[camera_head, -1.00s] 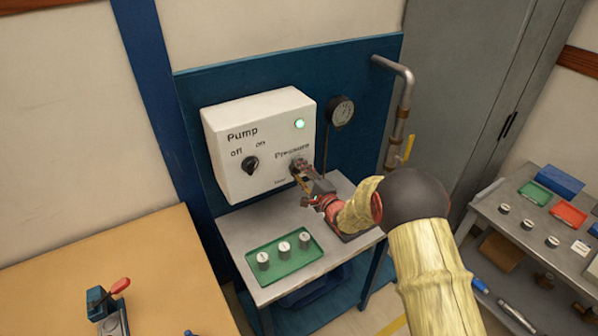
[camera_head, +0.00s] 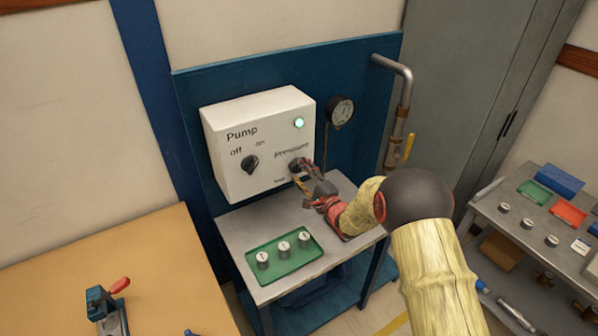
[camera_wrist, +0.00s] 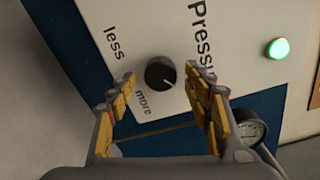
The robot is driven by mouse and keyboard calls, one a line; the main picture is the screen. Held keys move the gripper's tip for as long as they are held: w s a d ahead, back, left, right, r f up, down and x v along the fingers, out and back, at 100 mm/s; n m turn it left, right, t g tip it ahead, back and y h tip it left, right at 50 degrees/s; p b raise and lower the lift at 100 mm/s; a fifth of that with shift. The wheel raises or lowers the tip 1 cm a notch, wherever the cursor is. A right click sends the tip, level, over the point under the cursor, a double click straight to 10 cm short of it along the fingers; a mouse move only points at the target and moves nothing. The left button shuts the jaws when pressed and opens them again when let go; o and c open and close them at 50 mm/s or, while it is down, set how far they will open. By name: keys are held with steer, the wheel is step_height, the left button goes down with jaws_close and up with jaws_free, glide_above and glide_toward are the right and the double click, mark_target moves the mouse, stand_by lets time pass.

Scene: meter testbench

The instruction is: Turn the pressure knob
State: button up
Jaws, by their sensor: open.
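The pressure knob (camera_wrist: 160,72) is a round black dial with a light pointer mark on the white pump box (camera_head: 228,118). In the wrist view it lies between and just beyond the two yellow-padded fingers of my gripper (camera_wrist: 166,88), which are apart and do not appear to touch it. The printed words "less" and "more" stand beside the knob. In the head view my gripper (camera_head: 308,176) is close in front of the knob (camera_head: 295,165), which it partly covers. The pump's off/on knob (camera_head: 250,164) is on the left of the box.
A green light (camera_head: 299,123) glows on the box. A round gauge (camera_head: 341,110) and a pipe (camera_head: 405,95) are to its right. A green tray (camera_head: 285,276) with several grey-white weights stands on the bench below. A side table (camera_head: 478,222) holds more trays.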

steer(key=v, duration=1.1)
steer(key=shift+w, duration=0.1)
steer(key=s+d+f+n+g+h, duration=0.1)
steer(key=d+f+n+g+h, duration=0.15)
steer(key=f, duration=0.45)
steer(key=s+d+f+n+g+h, duration=0.2)
steer(key=d+f+n+h, duration=0.1)
steer(key=f, duration=0.3)
steer(key=s+d+n+g+h, duration=0.3)
steer(key=s+d+n, duration=0.1)
steer(key=s+d, duration=0.3)
steer(key=s+d+r+n+g+h, duration=0.1)
steer(key=s+d+r+n+g, duration=0.15)
steer(key=s+r, duration=0.65)
steer(key=s+d+r+n+g+h, duration=0.1)
steer(key=s+d+r+n+g, duration=0.3)
steer(key=s, duration=1)
steer(key=s+a+r+t, duration=0.1)
steer(key=s+r+t, duration=0.1)
steer(key=s+r, duration=0.2)
steer(key=s+a+r+m+t+b, duration=0.1)
steer(key=s+r, duration=0.3)
steer(key=r, duration=0.6)
steer(key=shift+s+a+m+t+b, duration=0.25)
steer(key=shift+m+t+b, duration=0.05)
steer(key=shift+t, duration=0.5)
